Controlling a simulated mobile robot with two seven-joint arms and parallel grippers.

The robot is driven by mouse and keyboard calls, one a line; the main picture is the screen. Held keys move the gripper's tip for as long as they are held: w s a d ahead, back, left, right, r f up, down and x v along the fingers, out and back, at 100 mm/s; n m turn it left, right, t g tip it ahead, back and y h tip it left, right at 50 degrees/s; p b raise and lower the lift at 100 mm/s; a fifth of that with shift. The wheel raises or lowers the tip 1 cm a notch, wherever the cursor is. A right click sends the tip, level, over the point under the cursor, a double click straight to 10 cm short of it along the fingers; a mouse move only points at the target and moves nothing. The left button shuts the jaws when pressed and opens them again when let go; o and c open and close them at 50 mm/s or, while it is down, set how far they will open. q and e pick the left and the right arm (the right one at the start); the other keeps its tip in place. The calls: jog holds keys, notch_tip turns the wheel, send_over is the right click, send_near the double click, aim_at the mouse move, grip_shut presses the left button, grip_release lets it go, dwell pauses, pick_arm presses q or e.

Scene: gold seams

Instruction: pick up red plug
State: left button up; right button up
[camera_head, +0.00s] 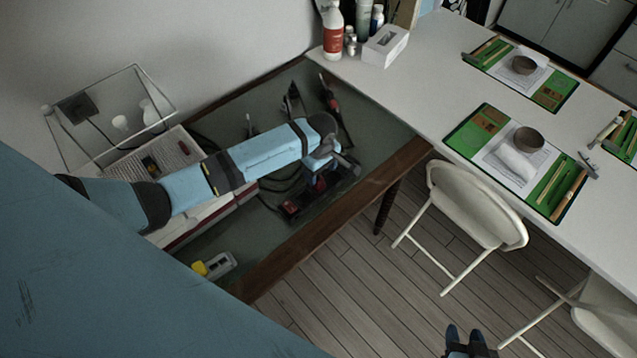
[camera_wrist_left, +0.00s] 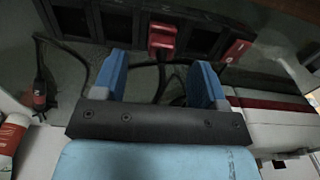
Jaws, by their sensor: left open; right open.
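The red plug (camera_wrist_left: 162,38) sits on a dark power strip (camera_wrist_left: 205,30) in the left wrist view. It shows between the tips of my left gripper (camera_wrist_left: 157,75), beyond them and apart from both blue fingers. In the head view my left gripper (camera_head: 335,162) is over the power strip (camera_head: 318,195) on the green-grey table, and the arm partly hides the plug. The left gripper is open and empty. My right gripper (camera_head: 468,342) shows at the bottom edge of the head view, over the floor, open and empty.
A red switch (camera_wrist_left: 237,50) is on the strip. Dark cables lie around it. A red-handled tool (camera_head: 328,94) lies behind. Stacked boxes (camera_head: 215,210) stand left, with a clear case (camera_head: 110,110) behind. A yellow-and-grey item (camera_head: 215,266) lies near the front. A white table (camera_head: 420,70) adjoins right.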

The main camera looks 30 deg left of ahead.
pick_arm(q)
jog(key=f, duration=0.5)
jog(key=shift+a, duration=0.3)
pick_arm(e)
jog(key=shift+r, duration=0.25)
pick_arm(q)
jog(key=shift+c, duration=0.5)
grip_shut()
pick_arm(e)
jog(key=shift+f, duration=0.1)
pick_arm(q)
jog(key=shift+r, duration=0.1)
jog(key=shift+r, duration=0.25)
notch_tip(320, 180, up, 19)
notch_tip(320, 180, up, 5)
jog(key=p, duration=0.7)
send_over(318, 179)
jog(key=shift+r, duration=0.15)
pick_arm(e)
jog(key=shift+m, duration=0.3)
jog(key=shift+s+d+r, duration=0.1)
jog(key=shift+d+r, duration=0.1)
jog(key=shift+r, duration=1)
jog(key=shift+s+d+r, duration=0.1)
jog(key=shift+d+r, duration=0.1)
jog(key=shift+r, duration=1)
